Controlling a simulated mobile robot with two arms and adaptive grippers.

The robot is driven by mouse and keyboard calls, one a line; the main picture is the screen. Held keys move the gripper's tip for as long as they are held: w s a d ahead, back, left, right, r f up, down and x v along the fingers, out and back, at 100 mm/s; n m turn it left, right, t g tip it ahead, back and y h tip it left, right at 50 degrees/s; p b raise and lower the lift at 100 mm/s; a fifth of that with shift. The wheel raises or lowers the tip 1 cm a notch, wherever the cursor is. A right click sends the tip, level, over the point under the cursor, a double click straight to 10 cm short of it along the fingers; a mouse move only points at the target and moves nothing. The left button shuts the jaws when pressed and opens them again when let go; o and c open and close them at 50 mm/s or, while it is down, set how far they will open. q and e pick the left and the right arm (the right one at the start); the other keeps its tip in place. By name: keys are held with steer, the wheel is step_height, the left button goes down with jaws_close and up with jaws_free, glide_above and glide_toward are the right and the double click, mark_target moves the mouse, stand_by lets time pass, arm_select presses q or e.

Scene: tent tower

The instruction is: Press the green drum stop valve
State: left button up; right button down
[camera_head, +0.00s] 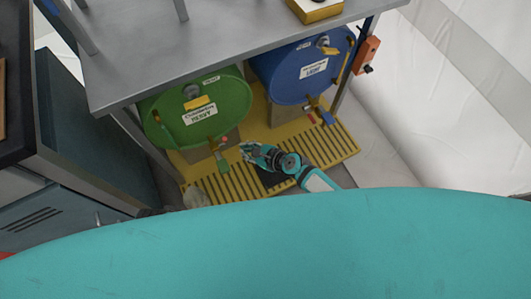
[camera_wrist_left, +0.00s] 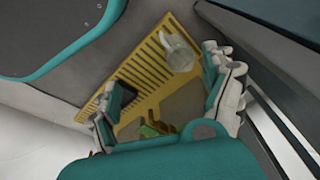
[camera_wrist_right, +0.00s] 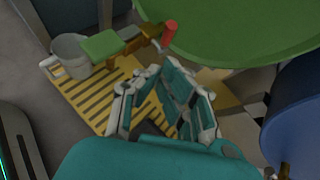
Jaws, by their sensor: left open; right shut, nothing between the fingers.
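The green drum (camera_head: 185,128) lies on its side under the steel table, its labelled end facing me. At its lower rim is a brass valve with a red knob (camera_head: 225,139) and a green part (camera_head: 223,164) hanging below. In the right wrist view, the red knob (camera_wrist_right: 170,33) and green part (camera_wrist_right: 103,45) show ahead of the fingers. My right gripper (camera_head: 247,150) is shut and empty, just right of the valve, apart from it; its fingers also show in the right wrist view (camera_wrist_right: 178,82). My left gripper (camera_wrist_left: 167,98) is open and empty, seen only in its wrist view.
A blue drum (camera_head: 290,85) lies to the right with its own valve. Both rest above a yellow slatted pallet (camera_head: 335,146). A pale bucket (camera_wrist_right: 70,57) stands at the pallet's left end. Table legs (camera_head: 145,140) flank the drums; an orange box (camera_head: 368,54) hangs right.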

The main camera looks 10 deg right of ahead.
arm_select(q)
step_height(320, 180, down, 7)
steer(key=p, duration=0.3)
steer(key=shift+s, duration=0.15)
arm_select(e)
steer(key=v, duration=0.8)
arm_select(q)
steer(key=shift+d, duration=0.1)
